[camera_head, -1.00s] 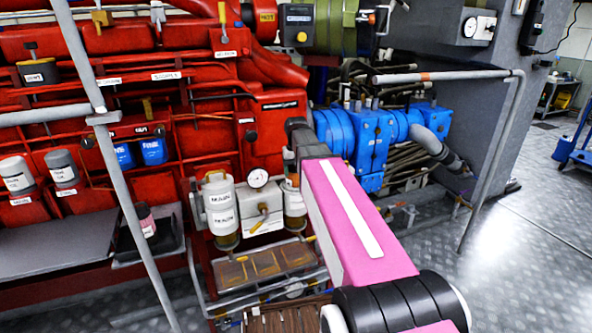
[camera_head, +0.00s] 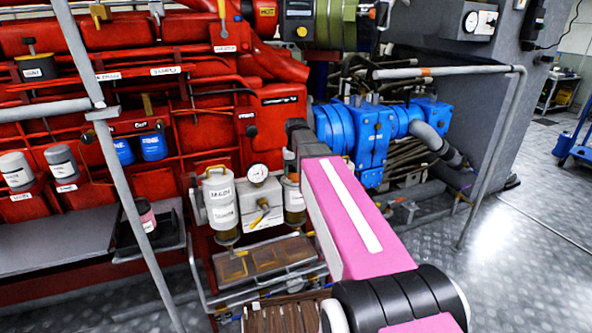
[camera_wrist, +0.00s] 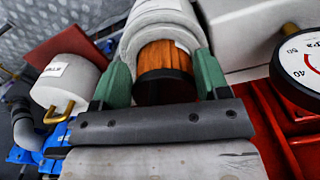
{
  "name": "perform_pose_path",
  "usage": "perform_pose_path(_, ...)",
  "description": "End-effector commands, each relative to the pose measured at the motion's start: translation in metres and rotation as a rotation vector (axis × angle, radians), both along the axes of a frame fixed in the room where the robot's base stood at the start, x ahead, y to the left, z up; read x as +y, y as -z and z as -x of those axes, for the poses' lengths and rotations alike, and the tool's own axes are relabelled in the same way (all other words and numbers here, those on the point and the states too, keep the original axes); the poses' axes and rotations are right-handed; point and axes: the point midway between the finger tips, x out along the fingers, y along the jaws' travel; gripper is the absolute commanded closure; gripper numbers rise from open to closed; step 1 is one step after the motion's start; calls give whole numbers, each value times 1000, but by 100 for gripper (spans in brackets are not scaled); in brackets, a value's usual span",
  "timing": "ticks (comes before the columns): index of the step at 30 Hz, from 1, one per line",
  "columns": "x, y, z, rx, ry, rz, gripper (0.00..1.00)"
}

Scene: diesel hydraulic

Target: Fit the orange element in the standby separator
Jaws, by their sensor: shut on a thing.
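In the wrist view, the orange element (camera_wrist: 165,57) has a pleated side and a black end cap (camera_wrist: 163,86). My gripper (camera_wrist: 163,82) has its green fingers shut on its sides. The element's far end is at the mouth of a white cylindrical separator (camera_wrist: 158,14), in line with it and apparently partly inside. How deep it sits is hidden. The left separator (camera_head: 219,199) has a label and a brass bail on top.
A pressure gauge (camera_head: 257,173) stands on the white block (camera_head: 259,206) between the separators. A white cap with a brass bail (camera_wrist: 64,82) sits beside my gripper. A clear-topped tray (camera_head: 265,262) lies below.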

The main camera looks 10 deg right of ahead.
Motion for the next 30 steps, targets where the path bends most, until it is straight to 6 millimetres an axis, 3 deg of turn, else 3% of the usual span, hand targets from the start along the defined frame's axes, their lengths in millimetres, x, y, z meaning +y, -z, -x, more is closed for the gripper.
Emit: perform_pose_path(30, 0, 22, 0, 0, 0, 0, 79)
